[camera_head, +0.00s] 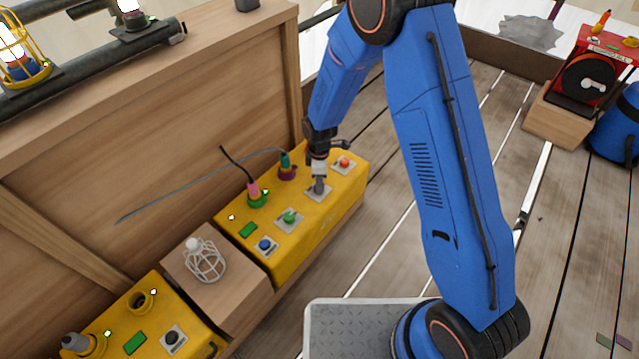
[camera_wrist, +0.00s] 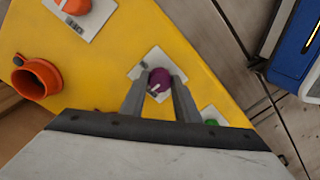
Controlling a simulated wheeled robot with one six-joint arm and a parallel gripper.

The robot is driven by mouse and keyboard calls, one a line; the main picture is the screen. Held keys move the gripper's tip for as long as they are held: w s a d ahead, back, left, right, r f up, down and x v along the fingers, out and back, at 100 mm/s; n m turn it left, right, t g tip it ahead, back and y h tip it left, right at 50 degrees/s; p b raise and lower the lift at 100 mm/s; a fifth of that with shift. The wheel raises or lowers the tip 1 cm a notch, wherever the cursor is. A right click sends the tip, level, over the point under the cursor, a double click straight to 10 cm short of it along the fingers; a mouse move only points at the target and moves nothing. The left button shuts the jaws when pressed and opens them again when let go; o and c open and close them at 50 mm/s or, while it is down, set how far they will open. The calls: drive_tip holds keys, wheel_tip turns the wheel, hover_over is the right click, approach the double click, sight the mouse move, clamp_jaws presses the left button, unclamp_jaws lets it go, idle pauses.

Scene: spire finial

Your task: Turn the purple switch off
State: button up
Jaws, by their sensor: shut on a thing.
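The purple switch (camera_wrist: 160,76) is a round knob with a pale mark, on a white plate on the yellow box. In the wrist view it sits between my two fingertips. My gripper (camera_wrist: 160,84) is shut on it, one finger on each side. In the head view my gripper (camera_head: 319,184) reaches down to the top of the yellow box (camera_head: 330,231). There the fingers cover the purple knob, and only its plate (camera_head: 310,194) shows around them.
On the same box are a red-orange knob (camera_head: 344,162), a green knob (camera_head: 289,216) and a blue knob (camera_head: 264,244). Plugs with cables (camera_head: 253,189) stand behind them. A wooden block with a caged lamp (camera_head: 205,260) is to the left.

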idle(0.3)
drive_tip(key=o, duration=1)
drive_tip(key=shift+o, duration=0.2)
drive_tip(key=shift+r, duration=0.1)
wheel_tip(320, 180, up, 17)
drive_tip(key=shift+w, duration=0.4)
drive_tip(key=shift+r, duration=0.1)
